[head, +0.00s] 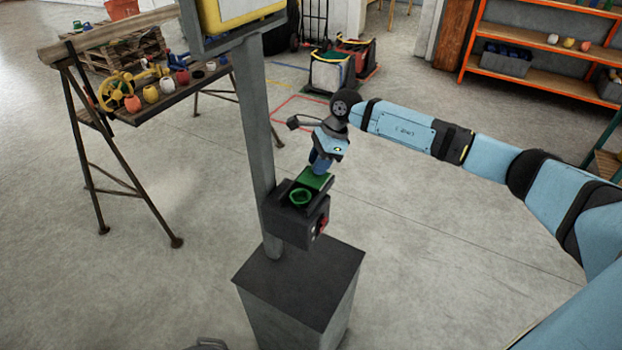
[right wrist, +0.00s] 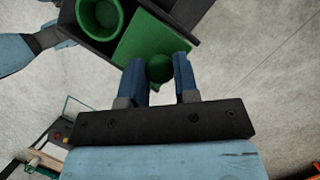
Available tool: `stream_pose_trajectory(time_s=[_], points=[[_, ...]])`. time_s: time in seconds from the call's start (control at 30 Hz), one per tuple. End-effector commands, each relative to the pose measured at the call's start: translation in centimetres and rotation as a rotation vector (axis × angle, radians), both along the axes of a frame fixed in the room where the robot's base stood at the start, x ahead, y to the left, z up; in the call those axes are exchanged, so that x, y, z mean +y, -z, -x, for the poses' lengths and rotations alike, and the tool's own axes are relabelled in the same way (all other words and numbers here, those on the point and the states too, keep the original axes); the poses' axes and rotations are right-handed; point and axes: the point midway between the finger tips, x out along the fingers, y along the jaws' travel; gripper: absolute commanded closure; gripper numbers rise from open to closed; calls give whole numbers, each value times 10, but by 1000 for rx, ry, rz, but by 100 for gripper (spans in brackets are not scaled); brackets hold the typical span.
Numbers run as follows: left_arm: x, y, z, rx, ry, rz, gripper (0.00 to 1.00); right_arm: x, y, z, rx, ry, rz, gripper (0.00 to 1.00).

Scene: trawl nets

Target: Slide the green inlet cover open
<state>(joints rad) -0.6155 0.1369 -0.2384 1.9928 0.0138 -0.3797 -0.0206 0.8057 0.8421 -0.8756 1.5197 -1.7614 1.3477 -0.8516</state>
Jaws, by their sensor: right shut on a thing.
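The green inlet cover (head: 315,179) is a flat plate on top of a dark box (head: 300,229) fixed to a grey post. It lies beside the round green inlet (head: 302,196), whose open mouth shows. My right gripper (head: 321,163) comes down onto the cover from above. In the right wrist view, the cover (right wrist: 150,40) has a round green knob (right wrist: 160,68), and the blue fingers of my right gripper (right wrist: 160,72) are shut around it. The green inlet (right wrist: 100,15) is also seen uncovered there.
The grey post (head: 255,130) rises beside the box from a dark pedestal (head: 300,285). A red knob (head: 322,225) is on the box's side. A trestle table (head: 175,97) with coloured floats stands at the left. The floor around the pedestal is mostly clear.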

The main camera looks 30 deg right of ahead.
Motion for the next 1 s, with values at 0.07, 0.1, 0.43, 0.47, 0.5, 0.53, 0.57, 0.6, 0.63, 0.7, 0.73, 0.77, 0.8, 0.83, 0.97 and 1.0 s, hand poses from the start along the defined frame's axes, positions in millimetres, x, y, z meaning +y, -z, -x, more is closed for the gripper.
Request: stream_pose_trajectory(time_s=[0.07,0.1,0.43,0.47,0.5,0.53,0.57,0.6,0.63,0.7,0.73,0.77,0.8,0.83,0.97,1.0], points=[[0,4,0,1,1,-1,57,-4,0,-2,-2,1,0,100],[1,3,0,0,0,-2,57,-4,0,-2,-2,1,0,100],[3,1,-1,-4,-1,-5,57,-5,-2,-3,-3,4,2,49],[3,1,-1,-4,-1,-5,57,-5,-2,-3,-3,2,2,47],[3,0,-1,-5,-1,-4,57,-5,-1,-3,-2,2,2,47],[3,0,-2,-5,-1,-4,57,-5,-1,-3,-2,2,2,47],[3,0,-2,-6,-1,-4,57,-5,-1,-2,-2,2,2,47],[3,0,-2,-6,-1,-4,57,-4,-1,-2,-1,2,1,47],[3,0,-2,-6,-1,-4,57,-4,-1,-2,-1,2,1,47],[3,0,-2,-6,-2,-4,57,-4,-1,-2,-1,2,1,47],[3,0,-2,-6,-2,-4,57,-4,-2,-2,-1,2,0,47],[3,0,-2,-6,-2,-4,57,-5,-3,-2,-1,2,1,47],[3,1,-2,-7,-2,-4,57,-6,-5,-2,-1,2,0,47],[3,2,-2,-7,-2,-4,57,-7,-8,-2,-2,1,0,47],[3,6,-2,-6,-2,-4,57,-15,-26,0,-4,3,2,47],[3,8,-2,-6,-2,-4,57,-19,-34,1,-4,3,2,47]])
